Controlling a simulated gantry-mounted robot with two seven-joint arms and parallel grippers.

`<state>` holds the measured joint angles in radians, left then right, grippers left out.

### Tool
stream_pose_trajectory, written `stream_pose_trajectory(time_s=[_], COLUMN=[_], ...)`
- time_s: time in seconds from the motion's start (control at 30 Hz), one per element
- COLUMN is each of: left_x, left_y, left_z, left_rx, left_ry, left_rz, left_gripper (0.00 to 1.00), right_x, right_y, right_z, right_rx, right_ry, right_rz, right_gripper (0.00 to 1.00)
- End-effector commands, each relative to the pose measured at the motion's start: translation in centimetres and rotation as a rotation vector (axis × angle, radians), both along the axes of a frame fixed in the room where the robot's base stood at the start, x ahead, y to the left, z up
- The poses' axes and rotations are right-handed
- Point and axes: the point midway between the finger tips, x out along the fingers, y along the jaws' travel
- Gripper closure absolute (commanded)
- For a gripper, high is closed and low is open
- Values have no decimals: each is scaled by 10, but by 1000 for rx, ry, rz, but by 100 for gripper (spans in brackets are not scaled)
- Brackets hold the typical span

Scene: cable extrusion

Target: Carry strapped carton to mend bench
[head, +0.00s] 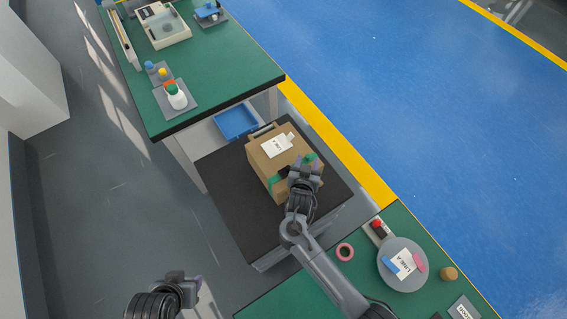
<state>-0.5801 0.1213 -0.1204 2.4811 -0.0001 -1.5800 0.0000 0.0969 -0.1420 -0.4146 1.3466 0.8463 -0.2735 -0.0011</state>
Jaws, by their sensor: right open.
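The strapped carton (262,162) is a brown box with a green strap and a white label (277,146) on top. It stands on a low black-topped platform (225,190) between two green benches. My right gripper (303,164) is open at the carton's near right part, over the green strap; whether it touches the strap I cannot tell. My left gripper (183,280) is at the bottom left, away from the carton, and its jaws are not clear. Which bench is the mend bench I cannot tell.
The far green bench (235,75) holds bottles (175,95), a beige device (163,25) and a blue tray stands below (236,122). The blue floor is clear.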

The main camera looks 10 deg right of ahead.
Motion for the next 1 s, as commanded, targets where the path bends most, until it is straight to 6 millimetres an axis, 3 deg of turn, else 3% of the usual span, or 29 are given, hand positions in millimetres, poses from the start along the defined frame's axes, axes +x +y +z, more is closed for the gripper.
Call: stream_pose_trajectory(time_s=[0.4,0.73,1.0], left_x=[0,0,0], left_y=[2,-1,-2], left_z=[-14,-14,-14], left_rx=[6,-4,-7], left_ry=[0,1,0], left_rz=[-2,4,6], left_gripper=[57,57,57], right_x=[38,42,42], right_y=[-16,-18,-18], right_z=[-21,-22,-22], right_rx=[-2,0,0], right_ry=[1,1,1], right_rz=[0,0,0], right_gripper=[51,51,93])
